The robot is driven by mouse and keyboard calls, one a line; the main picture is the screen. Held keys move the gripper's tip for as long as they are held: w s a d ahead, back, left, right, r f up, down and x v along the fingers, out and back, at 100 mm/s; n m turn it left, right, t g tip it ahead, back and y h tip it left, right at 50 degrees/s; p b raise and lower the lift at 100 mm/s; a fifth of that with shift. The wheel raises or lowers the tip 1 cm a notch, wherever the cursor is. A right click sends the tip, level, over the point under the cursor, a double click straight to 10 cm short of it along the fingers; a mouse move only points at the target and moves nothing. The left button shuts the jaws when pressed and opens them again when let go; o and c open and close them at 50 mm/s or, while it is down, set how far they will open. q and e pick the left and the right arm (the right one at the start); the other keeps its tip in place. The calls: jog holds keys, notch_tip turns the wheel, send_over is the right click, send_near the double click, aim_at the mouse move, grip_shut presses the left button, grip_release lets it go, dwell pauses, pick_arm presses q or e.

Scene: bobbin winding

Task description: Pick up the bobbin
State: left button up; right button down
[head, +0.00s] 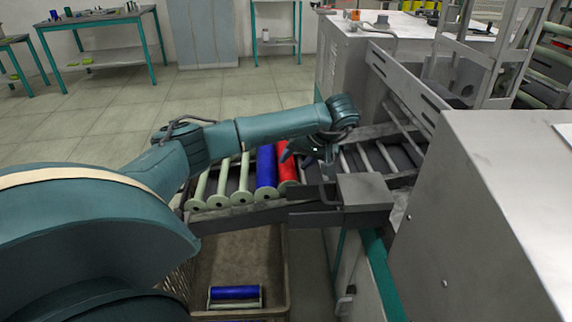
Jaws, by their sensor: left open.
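Several bobbins lie side by side on a rack (237,217) in the head view. On its left part are pale green, bare-looking bobbins (221,186). Beside them lie a blue bobbin (266,170) and, to its right, a red bobbin (284,162). My left gripper (297,155) is open, close to the red bobbin and over its right side. The wrist and forearm pass above the rack and hide parts of the bobbins. I cannot tell whether the fingers touch the red bobbin. My right gripper is not in view.
A grey machine (400,75) stands behind, with a large grey housing (490,210) at the right. Below the rack, a brown crate (284,270) holds another blue bobbin (234,293). Teal-legged tables (95,20) stand far left. The floor between is clear.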

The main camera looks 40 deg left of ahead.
aim_at(290, 166)
pick_arm(q)
jog(key=shift+x, duration=1.9)
jog(key=shift+s, duration=0.1)
jog(key=c, duration=0.8)
